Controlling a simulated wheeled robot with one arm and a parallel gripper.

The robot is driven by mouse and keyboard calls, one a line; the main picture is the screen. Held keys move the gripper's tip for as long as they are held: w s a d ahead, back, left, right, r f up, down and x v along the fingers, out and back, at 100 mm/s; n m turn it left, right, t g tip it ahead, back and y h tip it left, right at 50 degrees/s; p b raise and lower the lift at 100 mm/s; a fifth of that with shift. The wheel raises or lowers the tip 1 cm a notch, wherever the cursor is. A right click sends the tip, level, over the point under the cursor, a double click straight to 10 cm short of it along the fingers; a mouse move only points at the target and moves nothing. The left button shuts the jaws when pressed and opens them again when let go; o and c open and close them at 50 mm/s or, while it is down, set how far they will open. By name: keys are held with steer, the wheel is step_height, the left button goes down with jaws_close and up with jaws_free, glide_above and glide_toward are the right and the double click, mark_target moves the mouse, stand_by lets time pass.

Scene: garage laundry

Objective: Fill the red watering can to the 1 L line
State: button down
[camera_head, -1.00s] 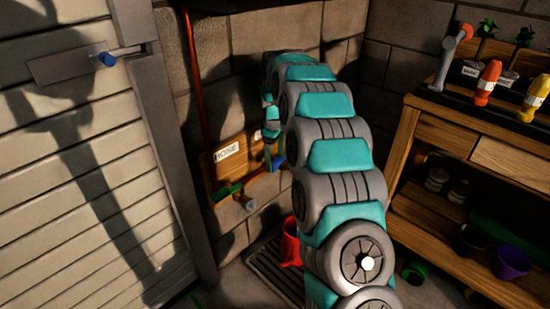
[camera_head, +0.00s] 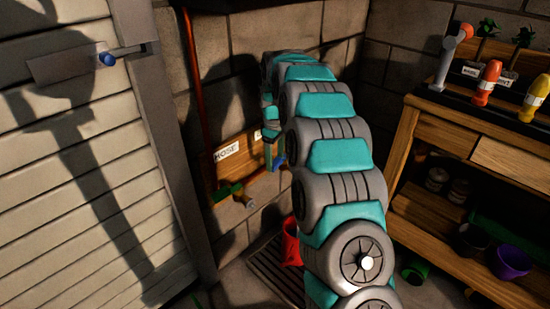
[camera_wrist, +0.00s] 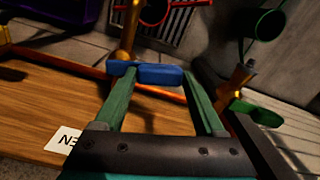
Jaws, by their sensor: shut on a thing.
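The red watering can (camera_head: 291,243) stands on the floor grate below the taps, partly hidden behind my arm. In the wrist view the red rim of the can (camera_wrist: 153,25) shows at the top, below a brass tap spout (camera_wrist: 127,42). The blue tap handle (camera_wrist: 158,74) lies crosswise between the tips of my gripper (camera_wrist: 160,75), which is shut on it. In the head view my gripper (camera_head: 271,150) is at the wall board, mostly hidden by my arm. The water level and the 1 L line cannot be seen.
A second tap with a green handle (camera_head: 228,192) sits left of my gripper under a HOSE label (camera_head: 227,151). A red pipe (camera_head: 190,90) runs down the wall. A wooden bench (camera_head: 455,140) with bottles and pots stands at the right. A slatted door (camera_head: 85,180) is at the left.

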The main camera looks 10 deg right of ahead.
steer(key=shift+w+a+m, duration=0.3)
steer(key=shift+w+m, duration=0.05)
steer(key=shift+m, duration=0.4)
steer(key=shift+w+a+m, duration=0.25)
steer(key=shift+w+m, duration=0.05)
steer(key=shift+m, duration=0.45)
jaws_free()
step_height(320, 180, up, 8)
steer(key=shift+f+b, duration=0.15)
steer(key=shift+b, duration=0.3)
